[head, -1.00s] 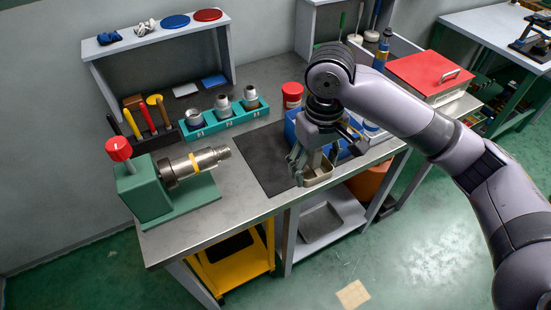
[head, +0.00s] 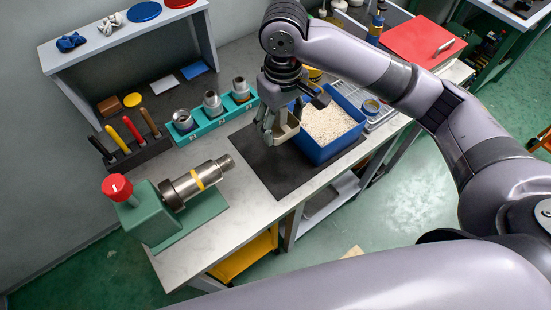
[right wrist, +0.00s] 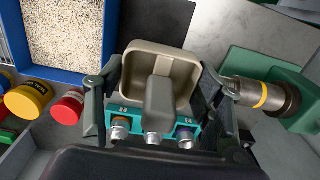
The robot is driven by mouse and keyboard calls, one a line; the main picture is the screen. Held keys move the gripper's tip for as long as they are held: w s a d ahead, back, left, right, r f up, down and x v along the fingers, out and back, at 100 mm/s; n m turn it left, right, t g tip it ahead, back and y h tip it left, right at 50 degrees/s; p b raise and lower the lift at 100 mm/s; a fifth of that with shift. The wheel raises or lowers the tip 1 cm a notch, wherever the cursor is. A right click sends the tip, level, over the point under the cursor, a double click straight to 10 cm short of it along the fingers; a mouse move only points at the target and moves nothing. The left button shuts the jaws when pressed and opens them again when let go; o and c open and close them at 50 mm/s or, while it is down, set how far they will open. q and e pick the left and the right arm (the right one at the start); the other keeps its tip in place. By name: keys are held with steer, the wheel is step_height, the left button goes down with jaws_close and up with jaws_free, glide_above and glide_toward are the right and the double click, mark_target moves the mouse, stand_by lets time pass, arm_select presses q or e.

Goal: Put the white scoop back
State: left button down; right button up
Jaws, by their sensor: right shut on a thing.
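The scoop, pale beige-white with a square open bowl, shows in the right wrist view (right wrist: 188,77) and partly in the head view (head: 287,127). Its bowl looks empty. My right gripper (head: 272,131) is shut on the scoop; in the right wrist view the fingers (right wrist: 160,108) flank its handle. It holds the scoop over the black mat (head: 268,166), just left of the blue bin (head: 318,152) of pale granules. The bin also shows in the right wrist view (right wrist: 70,74). My left gripper is out of view.
A teal rack (head: 213,119) with metal fittings stands behind. A tool block (head: 130,153) and grey shelf (head: 125,40) are farther back. A wire rack (head: 382,115) is right of the bin.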

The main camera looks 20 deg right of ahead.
mark_target(282, 172)
steer(key=f, duration=0.5)
steer(key=f+p, duration=0.1)
steer(key=f, duration=0.5)
steer(key=f+p, duration=0.1)
steer(key=f, duration=0.5)
steer(key=shift+s+d+f, duration=0.15)
steer(key=shift+s+f, duration=0.1)
steer(key=shift+s, duration=0.05)
steer(key=shift+f, duration=0.1)
steer(key=o, duration=1.1)
step_height(282, 172, up, 12)
steer(key=b, duration=0.2)
